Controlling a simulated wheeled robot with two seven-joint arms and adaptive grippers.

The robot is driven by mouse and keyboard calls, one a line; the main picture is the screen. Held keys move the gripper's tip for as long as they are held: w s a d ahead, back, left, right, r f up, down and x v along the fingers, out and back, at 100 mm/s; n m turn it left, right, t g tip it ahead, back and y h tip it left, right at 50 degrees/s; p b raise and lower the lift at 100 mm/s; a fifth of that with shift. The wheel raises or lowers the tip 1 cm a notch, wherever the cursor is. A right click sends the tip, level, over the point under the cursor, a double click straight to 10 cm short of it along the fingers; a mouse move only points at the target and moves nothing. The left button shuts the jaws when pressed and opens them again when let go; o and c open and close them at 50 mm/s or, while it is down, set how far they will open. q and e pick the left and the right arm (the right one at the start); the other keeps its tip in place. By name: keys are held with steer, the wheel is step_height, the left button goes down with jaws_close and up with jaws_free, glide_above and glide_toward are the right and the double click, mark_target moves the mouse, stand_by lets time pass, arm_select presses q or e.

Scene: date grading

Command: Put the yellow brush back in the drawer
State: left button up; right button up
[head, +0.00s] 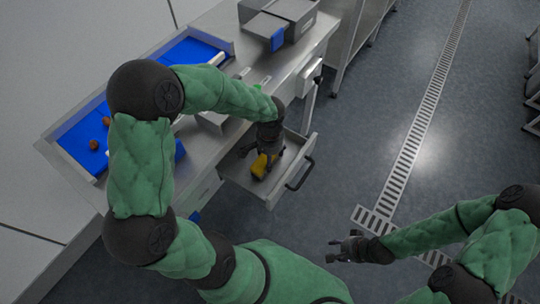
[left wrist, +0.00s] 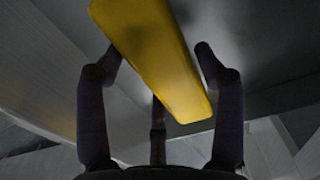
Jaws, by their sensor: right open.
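The yellow brush (head: 260,166) is inside the open drawer (head: 299,173) under the metal counter, in the head view. My left gripper (head: 266,152) reaches down into the drawer just above the brush. In the left wrist view the brush (left wrist: 160,55) lies slanted beyond and between the spread fingers of my left gripper (left wrist: 157,70). A gap shows between it and the right finger; whether the left finger touches it I cannot tell. My right gripper (head: 337,247) is open and empty over the floor at the lower middle.
The metal counter (head: 297,62) bears a blue-lined tray (head: 46,146) with several brown dates and a grey machine (head: 281,18) at its far end. The drawer's dark handle (head: 301,174) projects over the floor. The floor (head: 365,130) to the right is clear.

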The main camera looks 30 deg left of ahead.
arm_select(q)
steer(key=shift+r, duration=0.15)
steer(key=shift+r+p, duration=0.3)
steer(key=shift+r, duration=0.05)
step_height(320, 180, up, 12)
steer(key=p, duration=0.4)
steer(key=shift+f, duration=0.25)
stand_by(0.9)
